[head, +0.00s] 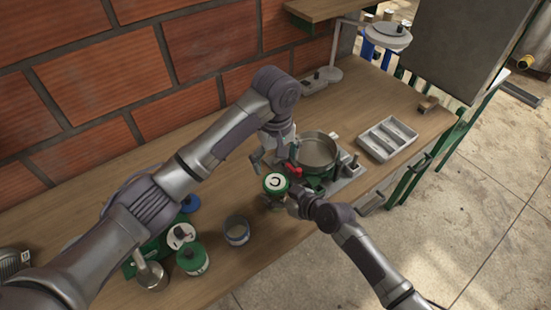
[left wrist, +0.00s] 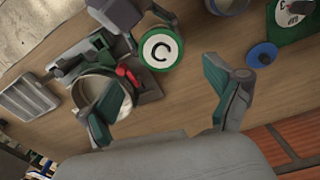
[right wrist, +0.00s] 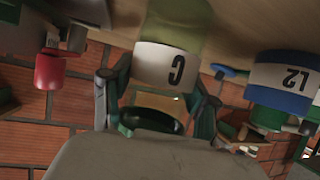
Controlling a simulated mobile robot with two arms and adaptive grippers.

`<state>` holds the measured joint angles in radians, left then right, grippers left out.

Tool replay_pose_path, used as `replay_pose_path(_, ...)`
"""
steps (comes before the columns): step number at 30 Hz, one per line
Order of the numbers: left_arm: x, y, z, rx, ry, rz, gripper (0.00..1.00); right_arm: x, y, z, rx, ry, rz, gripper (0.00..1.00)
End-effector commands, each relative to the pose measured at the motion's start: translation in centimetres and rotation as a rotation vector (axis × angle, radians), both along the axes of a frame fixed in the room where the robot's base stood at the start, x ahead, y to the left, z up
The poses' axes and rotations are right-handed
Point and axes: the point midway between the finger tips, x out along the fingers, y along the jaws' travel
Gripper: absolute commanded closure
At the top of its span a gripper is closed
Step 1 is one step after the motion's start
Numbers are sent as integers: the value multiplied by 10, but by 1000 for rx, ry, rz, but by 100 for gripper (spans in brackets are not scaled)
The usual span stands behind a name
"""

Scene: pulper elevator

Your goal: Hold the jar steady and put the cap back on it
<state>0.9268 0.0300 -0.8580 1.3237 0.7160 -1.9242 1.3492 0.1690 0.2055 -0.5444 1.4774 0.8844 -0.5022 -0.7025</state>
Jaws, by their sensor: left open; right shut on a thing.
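The jar (head: 272,203) stands at the table's front edge in the head view. In the right wrist view it shows upside down, with a white C label (right wrist: 165,65). The green-rimmed cap (head: 276,183) with a white C disc is at the jar's top; the left wrist view shows the cap (left wrist: 160,50) too. I cannot tell whether it is fully seated. My right gripper (right wrist: 158,75) is shut on the jar around its label. My left gripper (head: 272,153) is open and empty, behind and above the cap, apart from it.
A metal pan (head: 317,152) on a green stand with a red lever is close right of the jar. A grey compartment tray (head: 388,138) lies farther right. A blue-banded open jar (head: 237,230) and a green-lidded jar (head: 192,258) stand left. The brick wall (head: 90,75) bounds the back.

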Motion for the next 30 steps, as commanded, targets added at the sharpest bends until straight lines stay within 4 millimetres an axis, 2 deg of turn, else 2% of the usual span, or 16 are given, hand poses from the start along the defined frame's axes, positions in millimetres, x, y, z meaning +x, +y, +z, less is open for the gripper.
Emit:
replay_pose_path(6, 0, 1, 1, -1, 2, 155, 9, 0, 0, 0, -1, 1, 0, 100)
replay_pose_path(18, 0, 1, -2, 1, 3, 165, 9, 0, 0, 0, 0, 0, 0, 100)
replay_pose_path(23, -1, 2, -19, 3, 5, 165, 9, 0, 0, 0, 0, 0, 0, 100)
replay_pose_path(30, -1, 2, -57, 2, 4, 165, 9, 0, 0, 0, 0, 0, 0, 100)
